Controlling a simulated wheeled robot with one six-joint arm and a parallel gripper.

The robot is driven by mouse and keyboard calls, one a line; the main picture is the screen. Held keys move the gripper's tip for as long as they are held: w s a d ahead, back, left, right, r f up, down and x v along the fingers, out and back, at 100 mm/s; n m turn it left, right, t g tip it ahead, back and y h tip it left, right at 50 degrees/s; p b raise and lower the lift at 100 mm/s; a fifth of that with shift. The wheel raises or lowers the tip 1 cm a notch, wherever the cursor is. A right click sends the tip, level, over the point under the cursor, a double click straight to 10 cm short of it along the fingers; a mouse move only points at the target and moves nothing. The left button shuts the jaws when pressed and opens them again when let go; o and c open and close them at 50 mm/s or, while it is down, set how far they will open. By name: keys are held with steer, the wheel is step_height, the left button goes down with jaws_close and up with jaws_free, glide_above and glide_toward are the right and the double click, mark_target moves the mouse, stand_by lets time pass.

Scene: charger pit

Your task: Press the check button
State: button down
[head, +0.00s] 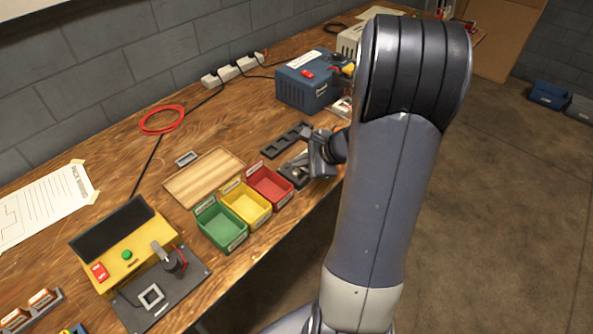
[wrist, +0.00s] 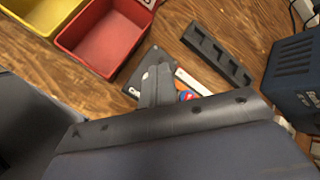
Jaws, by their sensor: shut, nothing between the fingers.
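A yellow tester box (head: 132,262) with a dark sloped panel stands at the left front of the bench in the head view. It carries a round green button (head: 127,255) and a red rocker switch (head: 99,271); I cannot read which is labelled check. My gripper (head: 308,165) is over the bench right of the red bin, far from the tester box. In the wrist view my gripper (wrist: 155,78) is shut and empty, its fingers pointing down at a dark tray. The tester box is not in the wrist view.
Green (head: 220,225), yellow (head: 245,204) and red (head: 269,187) bins stand between my gripper and the tester box. A black stand with a clamp (head: 170,258) sits before the box. A blue unit (head: 303,88) stands behind my gripper. A wooden board (head: 204,177) lies behind the bins.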

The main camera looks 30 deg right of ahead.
steer(key=shift+f, duration=0.1)
steer(key=shift+f+b, duration=0.3)
steer(key=shift+b, duration=0.2)
steer(key=shift+f+b, duration=0.4)
steer(key=shift+b, duration=0.05)
stand_by(0.4)
steer(key=shift+r, duration=0.1)
steer(key=shift+r+p, duration=0.7)
steer(key=shift+r, duration=0.05)
step_height(320, 180, up, 5)
steer(key=p, duration=0.4)
stand_by(0.3)
steer(key=shift+a, duration=0.1)
stand_by(0.7)
